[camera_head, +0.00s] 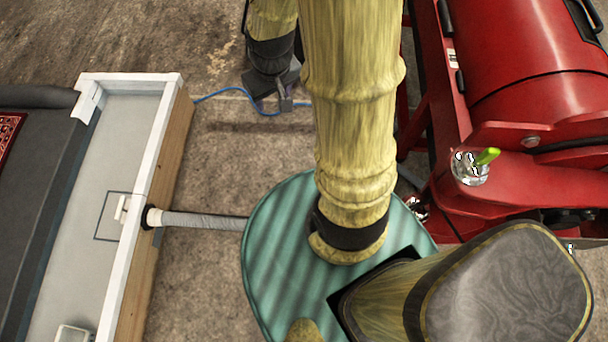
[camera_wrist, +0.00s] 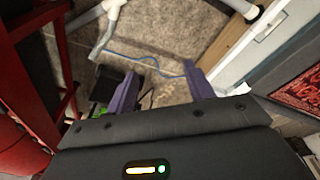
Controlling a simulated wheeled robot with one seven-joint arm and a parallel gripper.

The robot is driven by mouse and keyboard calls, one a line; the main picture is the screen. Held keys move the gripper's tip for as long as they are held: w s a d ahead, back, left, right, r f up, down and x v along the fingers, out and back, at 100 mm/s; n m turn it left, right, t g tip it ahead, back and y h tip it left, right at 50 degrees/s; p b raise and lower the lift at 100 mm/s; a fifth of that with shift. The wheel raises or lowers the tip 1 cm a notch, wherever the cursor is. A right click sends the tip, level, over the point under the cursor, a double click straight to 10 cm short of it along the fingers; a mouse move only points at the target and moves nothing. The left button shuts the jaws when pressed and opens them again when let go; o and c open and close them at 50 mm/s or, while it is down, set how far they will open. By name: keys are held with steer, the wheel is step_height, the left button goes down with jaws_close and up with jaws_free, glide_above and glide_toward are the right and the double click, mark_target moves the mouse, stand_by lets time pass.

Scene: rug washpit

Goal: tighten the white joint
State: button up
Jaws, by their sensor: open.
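In the wrist view, white pipework shows at the top left, with what looks like a white joint (camera_wrist: 112,8) cut off by the top edge. I cannot tell whether it is tight. A white pipe end (camera_wrist: 250,13) meets the wooden pit wall at the top right. In the head view, a ribbed whitish hose (camera_head: 200,220) runs from a white and dark collar (camera_head: 152,217) at the wall to beneath my body. My gripper (camera_wrist: 162,80) is open and empty, pointing at the floor, apart from the pipework. It also shows at the top of the head view (camera_head: 283,98), partly hidden by my arm.
A white-rimmed wooden pit (camera_head: 118,290) lies left. A red machine (camera_head: 530,50) stands right, with a green-levered metal valve (camera_head: 469,170). A blue cable (camera_head: 222,92) crosses the floor near my gripper. Bare floor (camera_head: 225,165) lies between pit and my body.

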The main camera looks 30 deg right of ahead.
steer(key=w+d+f+g+b, duration=0.1)
steer(key=w+d+f+b, duration=0.15)
steer(key=f+b, duration=1.05)
steer(key=w+d+f+b, duration=0.1)
steer(key=d+f+b, duration=0.35)
steer(key=f, duration=1.35)
steer(key=n+g+b, duration=0.1)
steer(key=n+b, duration=0.1)
steer(key=b, duration=1.8)
glide_above(304, 187)
step_height(304, 187, down, 30)
steer(key=shift+w+d+r, duration=0.1)
steer(key=shift+d, duration=0.05)
step_height(304, 187, down, 17)
steer(key=b, duration=0.9)
steer(key=shift+f+b, duration=0.2)
steer(key=shift+b, duration=0.1)
jaws_close()
